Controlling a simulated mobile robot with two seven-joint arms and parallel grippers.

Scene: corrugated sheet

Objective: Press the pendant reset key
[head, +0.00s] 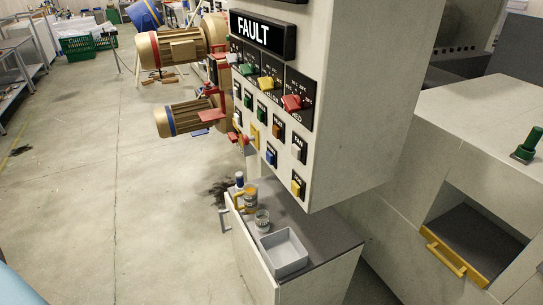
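A pale grey control box (345,100) stands at upper centre, its face turned left and seen at a steep slant. A black sign (263,33) on it reads FAULT. Lower down are several small keys, including a blue key (270,156), a brown key (278,131), a white key (297,150) labelled FAN and a yellow key (297,187). Most labels are too small to read, so I cannot tell which is the reset key. Neither gripper is in view.
Two gold motors (178,47) (187,116) stick out left of the box. Below it, a low cabinet (325,247) bears a grey tray (284,253) and small containers (250,195). A pale cabinet (460,140) stands at right. The floor at left is mostly clear.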

